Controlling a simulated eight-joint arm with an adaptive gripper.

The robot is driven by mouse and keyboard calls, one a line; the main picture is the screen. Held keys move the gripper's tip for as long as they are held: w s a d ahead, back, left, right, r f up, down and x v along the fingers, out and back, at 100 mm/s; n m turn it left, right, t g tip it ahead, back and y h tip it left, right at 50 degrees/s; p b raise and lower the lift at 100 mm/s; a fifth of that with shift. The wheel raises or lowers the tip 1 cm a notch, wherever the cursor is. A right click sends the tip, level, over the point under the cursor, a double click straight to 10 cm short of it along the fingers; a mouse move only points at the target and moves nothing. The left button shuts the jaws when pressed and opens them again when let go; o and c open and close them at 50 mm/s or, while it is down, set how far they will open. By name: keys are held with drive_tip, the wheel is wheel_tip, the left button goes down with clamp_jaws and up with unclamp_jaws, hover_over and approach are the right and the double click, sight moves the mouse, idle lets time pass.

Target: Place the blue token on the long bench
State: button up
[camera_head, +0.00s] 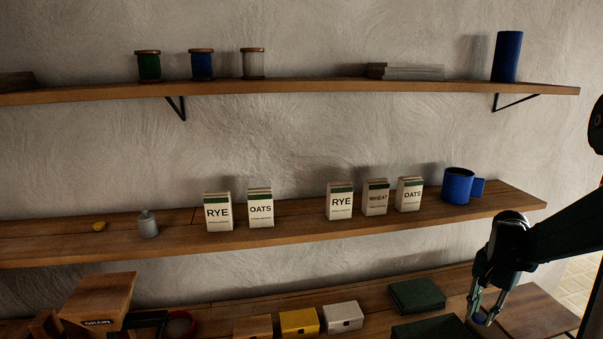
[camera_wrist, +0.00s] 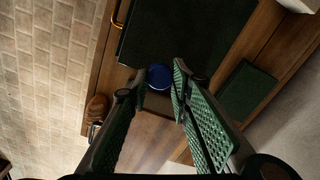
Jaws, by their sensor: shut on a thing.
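The blue token (camera_wrist: 160,77) is a small round disc between the fingertips of my gripper (camera_wrist: 158,88) in the wrist view. My gripper is shut on it. In the head view my gripper (camera_head: 484,312) points down at the lower right, and a small blue bit of the token (camera_head: 479,318) shows at its tips. The long wooden bench (camera_head: 375,299) seems to be the lowest surface, running along the wall. In the wrist view the token is over brown wood (camera_wrist: 150,130), beside a large dark green flat item (camera_wrist: 180,40). I cannot tell the height of the token above the wood.
On the bench are a green box (camera_head: 417,294), a yellow box (camera_head: 299,322), a white box (camera_head: 342,317) and a wooden grain bin (camera_head: 98,299). A brass handle (camera_wrist: 117,12) shows at the wood's edge.

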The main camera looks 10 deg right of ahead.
drive_tip(key=w+d+r+n+b, duration=0.2)
drive_tip(key=w+d+r+b, duration=0.1)
drive_tip(key=r, duration=0.6)
drive_tip(key=w+d+r+n+b, duration=0.3)
drive_tip(key=w+d+r+b, duration=0.1)
drive_tip(key=r, duration=0.4)
drive_tip(key=shift+w+d+r+n, duration=0.3)
drive_tip(key=shift+w+d+r, duration=0.1)
drive_tip(key=shift+w+d, duration=0.4)
drive_tip(key=shift+f, duration=0.15)
drive_tip(key=s+a+f+m+p, duration=0.2)
drive_tip(key=a+f+m+p, duration=0.1)
drive_tip(key=a+f, duration=0.4)
drive_tip(key=s+a+f+m+p, duration=0.3)
drive_tip(key=a+f+p, duration=0.3)
drive_tip(key=f, duration=0.7)
drive_tip(key=shift+s+a+f+m, duration=0.3)
drive_tip(key=shift+a+m, duration=0.2)
drive_tip(key=shift+a, duration=0.6)
drive_tip(key=shift+f, duration=0.1)
drive_tip(key=shift+f, duration=2.85)
